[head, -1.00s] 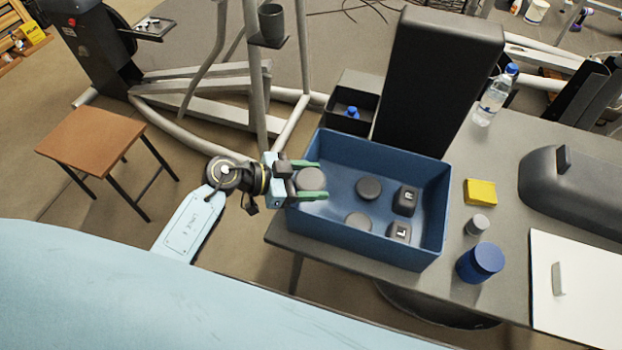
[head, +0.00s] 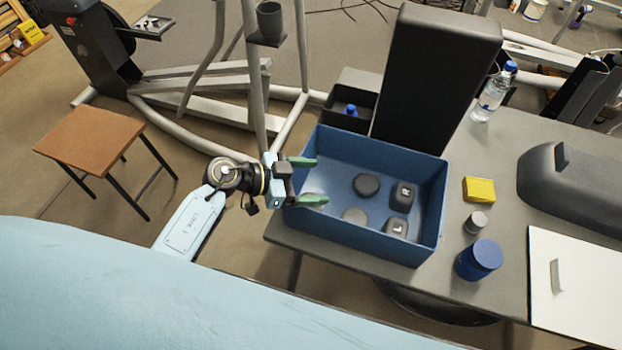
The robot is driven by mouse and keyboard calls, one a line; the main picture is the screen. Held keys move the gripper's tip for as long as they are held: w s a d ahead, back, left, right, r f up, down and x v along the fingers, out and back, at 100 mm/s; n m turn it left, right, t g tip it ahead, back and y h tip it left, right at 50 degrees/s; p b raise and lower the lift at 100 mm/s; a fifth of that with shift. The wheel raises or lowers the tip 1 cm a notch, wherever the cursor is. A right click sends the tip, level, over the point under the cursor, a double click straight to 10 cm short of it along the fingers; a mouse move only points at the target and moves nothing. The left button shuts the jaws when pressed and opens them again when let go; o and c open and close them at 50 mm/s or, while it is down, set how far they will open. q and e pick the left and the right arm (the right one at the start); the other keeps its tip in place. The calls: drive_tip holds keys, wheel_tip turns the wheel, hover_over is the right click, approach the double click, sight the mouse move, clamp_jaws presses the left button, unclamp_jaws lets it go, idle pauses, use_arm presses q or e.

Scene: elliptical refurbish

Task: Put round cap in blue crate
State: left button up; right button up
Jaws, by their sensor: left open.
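The blue crate (head: 432,215) sits on the table's left end. My left gripper (head: 308,181) is open over the crate's left side, with nothing between its green fingers. A grey round cap (head: 312,195) shows only in part inside the crate, mostly hidden by the lower finger. A dark round cap (head: 366,185) and a grey round cap (head: 355,215) lie on the crate floor. Two dark blocks, one marked R (head: 402,197) and one marked L (head: 396,230), lie beside them. My right gripper is not in view.
Right of the crate stand a yellow block (head: 479,190), a small grey cylinder (head: 475,222) and a blue jar (head: 479,260). A water bottle (head: 494,92) and a tall black pad (head: 437,80) stand behind. A wooden stool (head: 90,138) is at left.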

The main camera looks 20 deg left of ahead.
use_arm(q)
drive_tip(key=p+v, duration=0.1)
drive_tip(key=v, duration=1.1)
drive_tip(key=shift+r+p, duration=0.4)
